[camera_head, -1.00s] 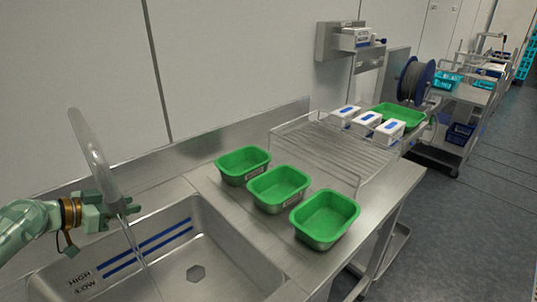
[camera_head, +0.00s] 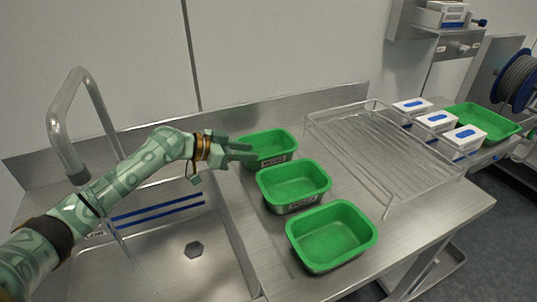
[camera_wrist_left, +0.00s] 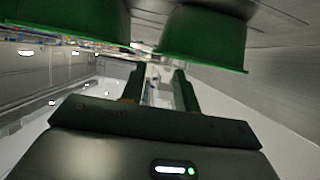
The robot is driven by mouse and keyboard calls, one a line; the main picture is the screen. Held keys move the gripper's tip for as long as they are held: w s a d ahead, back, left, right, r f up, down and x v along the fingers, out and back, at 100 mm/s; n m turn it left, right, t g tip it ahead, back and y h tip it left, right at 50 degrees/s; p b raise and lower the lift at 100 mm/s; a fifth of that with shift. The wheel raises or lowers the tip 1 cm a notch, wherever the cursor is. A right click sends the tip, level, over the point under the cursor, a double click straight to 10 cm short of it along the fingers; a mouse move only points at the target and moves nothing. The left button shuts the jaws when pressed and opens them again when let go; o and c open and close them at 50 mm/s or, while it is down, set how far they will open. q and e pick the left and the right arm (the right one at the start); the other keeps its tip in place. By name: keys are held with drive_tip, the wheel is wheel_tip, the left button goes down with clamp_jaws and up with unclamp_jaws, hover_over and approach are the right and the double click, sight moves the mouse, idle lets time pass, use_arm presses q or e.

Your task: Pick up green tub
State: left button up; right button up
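Three green tubs stand in a row on the steel counter right of the sink: a back tub (camera_head: 275,146), a middle tub (camera_head: 293,183) and a front tub (camera_head: 333,235). The back and middle tubs have small labels on their front walls. My left gripper (camera_head: 246,151) is at the left side of the back tub, its fingers overlapping the tub's near left edge in the head view. I cannot tell if they touch it. In the left wrist view the fingers (camera_wrist_left: 157,85) are apart with nothing between them. Two green tubs show close above them. My right gripper is not in view.
The sink (camera_head: 215,275) with a curved tap (camera_head: 62,112) lies to the left, under my left arm. A wire rack (camera_head: 375,150) stands right of the tubs. Beyond it are three white boxes (camera_head: 437,121) and a green tray (camera_head: 485,121). A wall and backsplash run behind.

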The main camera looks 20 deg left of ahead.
use_arm(q)
drive_tip(key=b+x, duration=0.1)
drive_tip(key=x, duration=0.6)
drive_tip(key=shift+w+d+f, duration=0.1)
drive_tip(key=shift+d+f, duration=0.15)
drive_tip(key=shift+c, duration=0.3)
clamp_jaws()
